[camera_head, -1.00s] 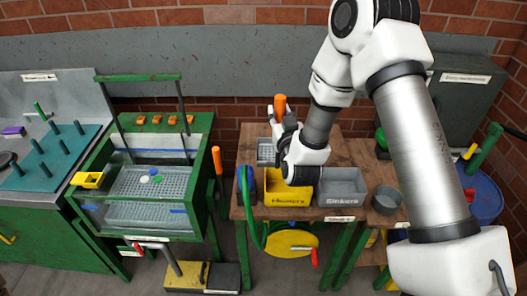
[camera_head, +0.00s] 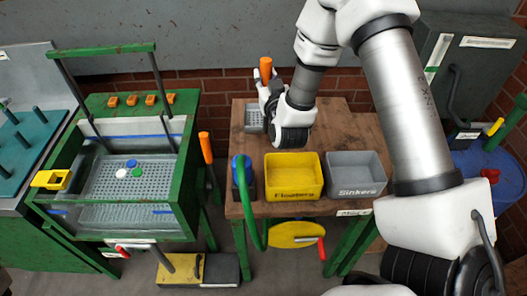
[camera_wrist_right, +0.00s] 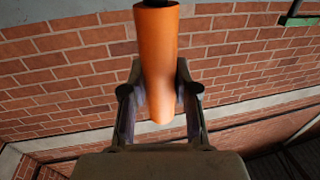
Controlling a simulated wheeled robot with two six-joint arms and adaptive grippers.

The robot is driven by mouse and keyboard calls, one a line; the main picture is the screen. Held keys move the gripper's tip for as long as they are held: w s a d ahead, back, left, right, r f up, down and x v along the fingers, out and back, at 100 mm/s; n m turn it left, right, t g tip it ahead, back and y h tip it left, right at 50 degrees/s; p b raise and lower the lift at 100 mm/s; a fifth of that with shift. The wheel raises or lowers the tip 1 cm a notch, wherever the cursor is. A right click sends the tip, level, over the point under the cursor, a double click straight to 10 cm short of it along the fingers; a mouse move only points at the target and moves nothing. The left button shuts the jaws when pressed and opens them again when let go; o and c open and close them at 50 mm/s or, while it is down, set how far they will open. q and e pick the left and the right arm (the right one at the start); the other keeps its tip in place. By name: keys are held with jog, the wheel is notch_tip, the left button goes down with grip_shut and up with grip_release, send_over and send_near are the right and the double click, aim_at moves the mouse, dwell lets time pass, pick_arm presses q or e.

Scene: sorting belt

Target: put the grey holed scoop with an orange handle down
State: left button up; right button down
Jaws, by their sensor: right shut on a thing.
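My right gripper (camera_head: 268,92) is shut on the orange handle (camera_head: 266,70) of the scoop. The handle stands nearly upright and sticks out above the fingers. In the right wrist view the handle (camera_wrist_right: 160,62) sits between the two fingers. The scoop's grey holed pan (camera_head: 254,118) shows below and left of the gripper, over the back left of the wooden table (camera_head: 240,150). The gripper and wrist hide part of it, and I cannot tell whether it touches the table. My left gripper is not in view.
A yellow bin (camera_head: 293,196) marked Floaters and a grey bin (camera_head: 356,190) marked Sinkers stand in front. A blue object (camera_head: 242,170) with a green hose is left of them. A green-framed tank (camera_head: 110,185) holding blue, white and green discs stands left.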

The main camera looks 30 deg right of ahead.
notch_tip(320, 180, down, 3)
jog(key=shift+w+r+b, duration=0.1)
jog(key=shift+r+b, duration=0.1)
jog(key=shift+b, duration=0.2)
jog(key=p, duration=0.3)
send_over(265, 134)
jog(key=f, duration=0.8)
jog(key=shift+w+d+f, duration=0.3)
jog(key=shift+w+f, duration=0.05)
jog(key=shift+f, duration=0.05)
jog(key=shift+w+d+f+b, duration=0.1)
jog(key=shift+w+f+b, duration=0.05)
jog(key=shift+f+b, duration=0.2)
jog(key=shift+f, duration=0.15)
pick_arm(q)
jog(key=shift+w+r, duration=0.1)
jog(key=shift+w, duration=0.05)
pick_arm(e)
jog(key=c, duration=0.9)
grip_release()
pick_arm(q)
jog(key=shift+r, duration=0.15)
pick_arm(e)
jog(key=shift+r, duration=0.2)
